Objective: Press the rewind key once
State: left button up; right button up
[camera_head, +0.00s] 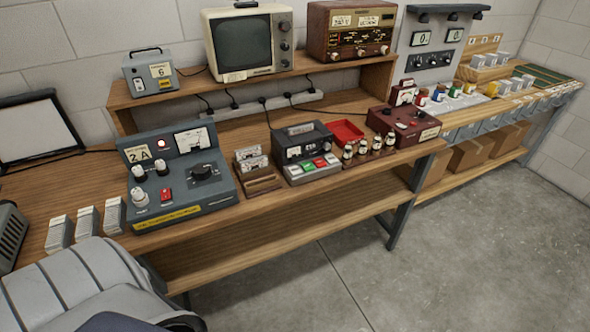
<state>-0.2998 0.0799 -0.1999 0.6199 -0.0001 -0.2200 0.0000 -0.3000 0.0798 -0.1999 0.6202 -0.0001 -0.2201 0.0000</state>
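A dark grey tape machine (302,141) stands on the wooden workbench near the middle of the view. A row of small keys (312,166) runs along its sloped light front. Red and green keys show among paler ones. Their markings are too small to read, so I cannot tell which one is the rewind key. No key is visibly pressed down. Neither of my grippers is in view, and nothing of mine touches the machine.
Left of the machine is a wooden rack with cassettes (254,170), then a grey-blue meter console (175,180). Right of it are a red tray (345,132), small bottles (368,148) and a dark red box (404,125). An upper shelf (180,97) runs behind. Floor in front is clear.

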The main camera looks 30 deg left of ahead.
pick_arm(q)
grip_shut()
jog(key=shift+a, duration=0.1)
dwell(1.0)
